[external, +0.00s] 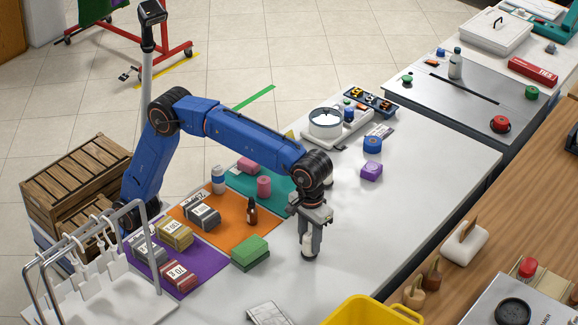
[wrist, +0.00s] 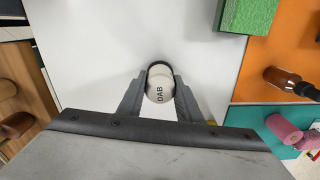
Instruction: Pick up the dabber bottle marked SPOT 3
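A white bottle (wrist: 160,92) with the letters DAB on it is between the two fingers of my gripper (wrist: 161,82) in the wrist view. The fingers touch it on both sides. No SPOT number is readable on it. In the external view my gripper (external: 309,240) points straight down over the white counter, with the pale bottle (external: 308,251) low between its fingertips. I cannot tell whether the bottle's base touches the counter.
A green block (external: 250,252) and a brown dropper bottle (external: 252,212) stand left of my gripper. Labelled bundles (external: 175,234) lie on coloured mats. A yellow bin (external: 372,312) is at the front.

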